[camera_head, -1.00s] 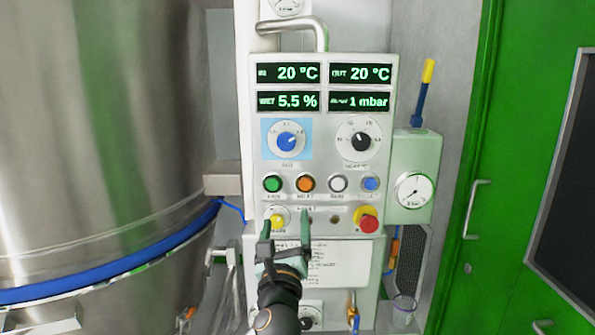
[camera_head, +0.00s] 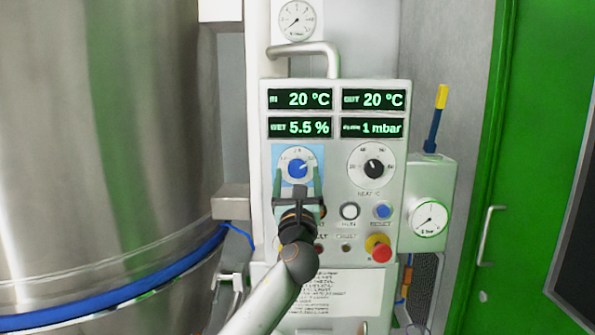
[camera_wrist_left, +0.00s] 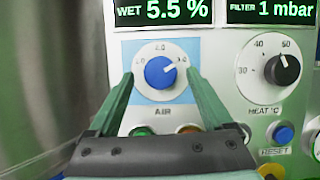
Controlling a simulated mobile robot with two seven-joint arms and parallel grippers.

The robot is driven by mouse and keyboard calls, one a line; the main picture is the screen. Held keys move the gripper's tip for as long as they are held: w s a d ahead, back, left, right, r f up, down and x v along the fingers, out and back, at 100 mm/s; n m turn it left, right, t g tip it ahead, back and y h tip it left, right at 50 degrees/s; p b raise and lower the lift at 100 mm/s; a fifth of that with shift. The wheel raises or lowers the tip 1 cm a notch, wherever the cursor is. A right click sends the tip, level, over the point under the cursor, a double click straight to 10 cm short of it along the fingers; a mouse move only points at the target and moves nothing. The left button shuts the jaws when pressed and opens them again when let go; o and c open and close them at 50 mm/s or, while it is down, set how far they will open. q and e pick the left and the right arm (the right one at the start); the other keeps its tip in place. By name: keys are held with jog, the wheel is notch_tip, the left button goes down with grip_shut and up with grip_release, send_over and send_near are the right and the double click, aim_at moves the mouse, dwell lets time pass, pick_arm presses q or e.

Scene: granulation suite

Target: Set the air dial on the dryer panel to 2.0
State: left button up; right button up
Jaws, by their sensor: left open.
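The air dial (camera_head: 297,168) is a blue knob on a white scale disc with a light-blue backing, at the upper left of the dryer panel (camera_head: 334,90). I cannot tell how far the tips are from the panel. My right gripper is not in view.
The black heat dial (camera_head: 373,168) is right of the air dial. Below are lamp buttons, including a white one (camera_head: 349,211) and a blue one (camera_head: 383,211), and a red emergency stop (camera_head: 381,252). A steel vessel (camera_head: 120,130) fills the left; a green door (camera_head: 520,150) is right.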

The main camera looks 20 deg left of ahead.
pick_arm(q)
jog(key=shift+x, duration=0.95)
grip_shut()
